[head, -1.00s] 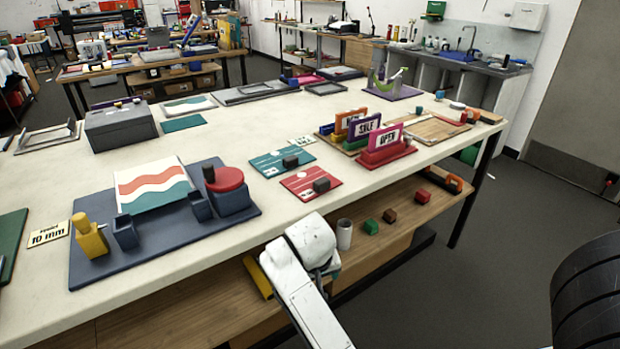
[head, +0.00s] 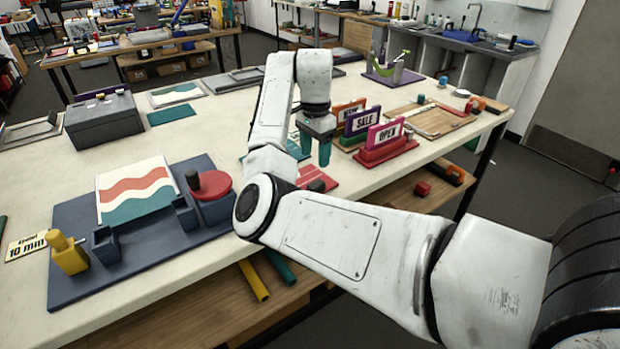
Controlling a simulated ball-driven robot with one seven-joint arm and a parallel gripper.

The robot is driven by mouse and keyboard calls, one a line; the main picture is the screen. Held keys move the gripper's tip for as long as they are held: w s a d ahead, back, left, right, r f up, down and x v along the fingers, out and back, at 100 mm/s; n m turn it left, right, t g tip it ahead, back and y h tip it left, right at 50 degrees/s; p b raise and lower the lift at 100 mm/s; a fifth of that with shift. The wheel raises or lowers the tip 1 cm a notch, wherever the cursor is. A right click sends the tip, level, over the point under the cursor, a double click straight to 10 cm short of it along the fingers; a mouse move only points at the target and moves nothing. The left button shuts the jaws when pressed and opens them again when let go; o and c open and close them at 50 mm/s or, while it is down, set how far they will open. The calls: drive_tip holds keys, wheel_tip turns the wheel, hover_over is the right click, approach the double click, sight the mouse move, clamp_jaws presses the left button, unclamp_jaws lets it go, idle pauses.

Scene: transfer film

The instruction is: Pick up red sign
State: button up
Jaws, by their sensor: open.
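The OPEN sign (head: 385,133) has a pink-magenta frame and stands upright in a red base (head: 387,150) near the front edge of the table, at the right. It is the front one of three signs. The SALE sign (head: 361,120) is purple in a green base, and the orange NEW sign (head: 348,111) is behind it. My gripper (head: 316,149) has teal fingers pointing down. It is open and empty, above the table to the left of the OPEN sign and apart from it.
A red card (head: 318,181) lies flat below my gripper, partly hidden by my arm. A blue tray (head: 150,275) with a wave print (head: 135,190) is at the left. A wooden board (head: 432,122) lies right of the signs. A dark grey box (head: 103,122) stands behind the print.

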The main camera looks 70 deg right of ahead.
hover_over(316, 183)
drive_tip(key=f, duration=0.5)
drive_tip(key=shift+w+d, duration=0.15)
drive_tip(key=shift+w, duration=0.1)
drive_tip(key=shift+s+f+p, duration=0.15)
drive_tip(key=shift+f+p, duration=0.3)
drive_tip(key=shift+f, duration=0.95)
drive_tip(key=shift+s+f+p, duration=0.1)
drive_tip(key=shift+f+p, duration=0.35)
drive_tip(key=shift+f, duration=0.9)
drive_tip(key=c, duration=1.1)
